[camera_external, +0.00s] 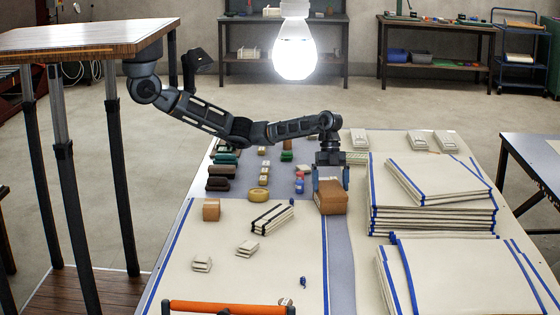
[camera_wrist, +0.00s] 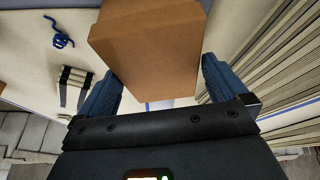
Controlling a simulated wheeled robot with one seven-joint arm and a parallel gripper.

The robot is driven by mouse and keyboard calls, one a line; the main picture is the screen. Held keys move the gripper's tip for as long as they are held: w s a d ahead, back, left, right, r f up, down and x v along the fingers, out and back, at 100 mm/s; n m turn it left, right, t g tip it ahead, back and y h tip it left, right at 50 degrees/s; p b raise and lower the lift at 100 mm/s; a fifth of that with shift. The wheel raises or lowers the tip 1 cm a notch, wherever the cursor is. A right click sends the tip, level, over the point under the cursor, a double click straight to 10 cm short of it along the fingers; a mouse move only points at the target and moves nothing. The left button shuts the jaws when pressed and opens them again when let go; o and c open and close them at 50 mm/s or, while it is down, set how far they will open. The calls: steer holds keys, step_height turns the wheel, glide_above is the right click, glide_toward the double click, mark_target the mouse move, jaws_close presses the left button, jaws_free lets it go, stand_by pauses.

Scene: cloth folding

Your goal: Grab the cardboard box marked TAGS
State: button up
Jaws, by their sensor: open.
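A brown cardboard box (camera_external: 331,200) stands on the table beside the tall stack of folded cloths. No marking is readable on it in either view. My gripper (camera_external: 331,180) is over this box, with one blue finger at each side of it. In the wrist view the box (camera_wrist: 148,50) fills the space between the open fingers of my gripper (camera_wrist: 153,85). I cannot tell whether the fingers touch its sides. A smaller brown box (camera_external: 211,210) stands to the left on the same table, also with no readable marking.
Folded cloths with blue edges (camera_external: 430,205) are stacked close on the right. A black-striped bundle (camera_external: 271,218) lies left of the box, with yellow rolls (camera_external: 258,194) farther left. An orange bar (camera_external: 225,308) is at the front edge. The cream table front (camera_external: 215,285) has free room.

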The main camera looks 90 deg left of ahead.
mark_target(331, 188)
steer(key=shift+x, duration=2.05)
steer(key=shift+d, duration=0.15)
steer(key=shift+f, duration=0.2)
steer(key=shift+c, duration=0.3)
steer(key=c, duration=0.7)
steer(key=shift+c, duration=0.6)
steer(key=shift+r, duration=0.15)
